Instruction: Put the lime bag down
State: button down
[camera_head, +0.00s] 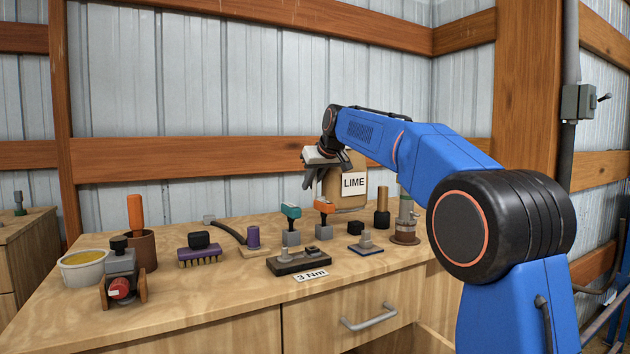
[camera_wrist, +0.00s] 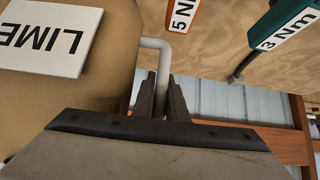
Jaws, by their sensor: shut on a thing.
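The lime bag (camera_head: 345,196) is tan with a white LIME label, standing upright at the back of the bench in the head view. In the wrist view the bag (camera_wrist: 95,88) fills the left side, its label upside down. A pale bent handle (camera_wrist: 150,42) sticks out from its side. My gripper (camera_head: 312,182) is beside the bag's left side; in the wrist view its dark fingers (camera_wrist: 163,98) are closed on the handle. Whether the bag's base touches the bench is unclear.
The wooden bench (camera_head: 215,312) holds several small tools. A teal-topped tool (camera_head: 291,212) and an orange-topped tool (camera_head: 324,208) stand in front of the bag. A wooden cylinder (camera_head: 382,207) and a grey post (camera_head: 405,220) stand to its right. A white tub (camera_head: 84,270) sits far left.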

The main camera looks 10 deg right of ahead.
aim_at(313, 194)
jog(key=shift+f, duration=2.6)
jog(key=c, duration=2.1)
grip_release()
jog(key=shift+f, duration=0.2)
jog(key=o, duration=0.3)
jog(key=shift+o, duration=0.2)
jog(key=shift+r, duration=0.15)
